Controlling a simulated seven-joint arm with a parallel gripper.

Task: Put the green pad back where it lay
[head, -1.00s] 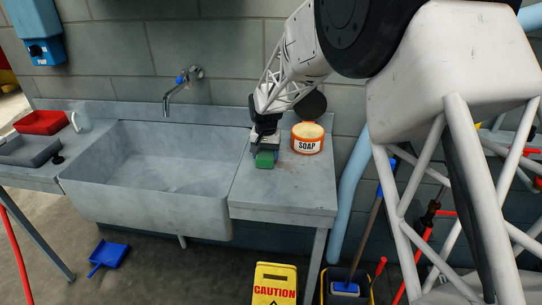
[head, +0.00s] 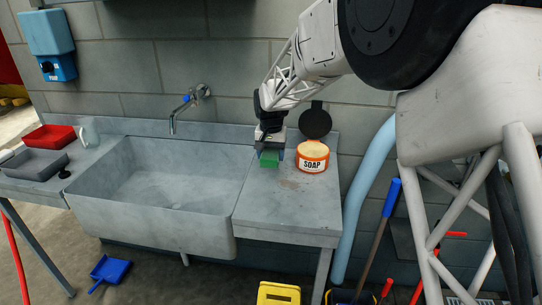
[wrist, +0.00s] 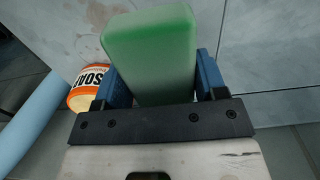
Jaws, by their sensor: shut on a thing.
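The green pad (head: 269,159) is between the jaws of my gripper (head: 270,148), over the counter to the right of the sink. In the wrist view the pad (wrist: 150,55) stands out past the two blue fingers of my gripper (wrist: 152,82), which are shut on its sides. I cannot tell whether the pad touches the counter. The orange and white soap tub (head: 313,156) stands just right of the gripper, with its dark lid open behind it. In the wrist view the soap tub (wrist: 88,85) is at the left.
The sink basin (head: 150,180) lies left of the gripper. The right counter (head: 290,212) is bare in front, with some brownish marks. A red tray (head: 50,137) and a grey tray (head: 35,163) sit at the far left. A wall tap (head: 185,108) is above the sink.

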